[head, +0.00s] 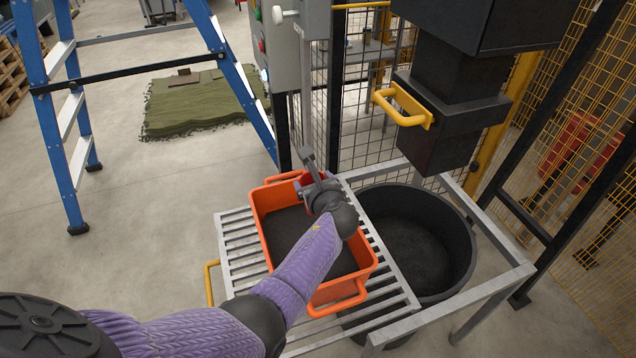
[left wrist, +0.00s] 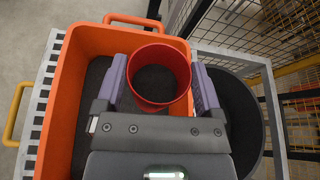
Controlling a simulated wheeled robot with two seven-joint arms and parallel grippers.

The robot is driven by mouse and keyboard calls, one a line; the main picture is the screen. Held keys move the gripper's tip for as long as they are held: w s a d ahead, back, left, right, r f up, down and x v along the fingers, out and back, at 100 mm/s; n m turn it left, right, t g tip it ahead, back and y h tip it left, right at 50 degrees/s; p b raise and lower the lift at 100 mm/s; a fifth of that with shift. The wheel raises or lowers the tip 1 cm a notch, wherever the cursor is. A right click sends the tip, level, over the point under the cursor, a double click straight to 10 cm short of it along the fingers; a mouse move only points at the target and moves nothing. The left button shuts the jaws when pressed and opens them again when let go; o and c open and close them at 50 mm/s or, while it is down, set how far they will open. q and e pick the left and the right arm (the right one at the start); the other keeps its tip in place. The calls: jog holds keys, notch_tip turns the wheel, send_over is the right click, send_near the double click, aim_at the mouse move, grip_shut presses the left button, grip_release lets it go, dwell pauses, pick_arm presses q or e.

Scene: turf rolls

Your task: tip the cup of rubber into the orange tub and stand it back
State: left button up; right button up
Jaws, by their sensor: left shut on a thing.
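The orange tub (head: 335,291) sits on a slatted metal rack, with a layer of dark granules inside. It also shows in the left wrist view (left wrist: 65,100). My left gripper (head: 317,186) is over the far part of the tub, shut on a red cup (left wrist: 160,103). The cup lies between the two purple fingers, and its round mouth faces the wrist camera. Its inside looks dark grey; I cannot tell how much rubber is in it. In the head view the gripper hides most of the red cup (head: 303,181). My right gripper is out of view.
The slatted rack (head: 238,240) carries the tub. A big black bin (head: 460,255) stands right of it under a dark machine with a yellow handle (head: 402,106). A blue ladder (head: 60,120) and mesh fence stand behind.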

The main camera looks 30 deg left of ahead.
pick_arm(q)
jog(key=n+t+b, duration=0.1)
jog(key=s+a+n+t+h+b, duration=0.1)
jog(key=n+b, duration=0.1)
jog(key=f+n+b, duration=0.1)
jog(key=shift+s+a+n+t+h+b, duration=0.15)
jog(key=shift+n+t+h+b, duration=0.15)
jog(key=shift+n+t, duration=0.1)
jog(key=s+a+n+t+b, duration=0.1)
jog(key=n+b, duration=0.2)
jog(key=n, duration=0.1)
jog(key=s+n+t+y+b, duration=0.1)
jog(key=n+t+b, duration=0.1)
jog(key=n+b, duration=0.1)
jog(key=s+a+n+t+b, duration=0.1)
jog(key=n+t+b, duration=0.1)
jog(key=n, duration=0.3)
jog(key=shift+s+a+r+n+y+b, duration=0.1)
jog(key=shift+a+r+n+y+b, duration=0.25)
jog(key=shift+b, duration=0.2)
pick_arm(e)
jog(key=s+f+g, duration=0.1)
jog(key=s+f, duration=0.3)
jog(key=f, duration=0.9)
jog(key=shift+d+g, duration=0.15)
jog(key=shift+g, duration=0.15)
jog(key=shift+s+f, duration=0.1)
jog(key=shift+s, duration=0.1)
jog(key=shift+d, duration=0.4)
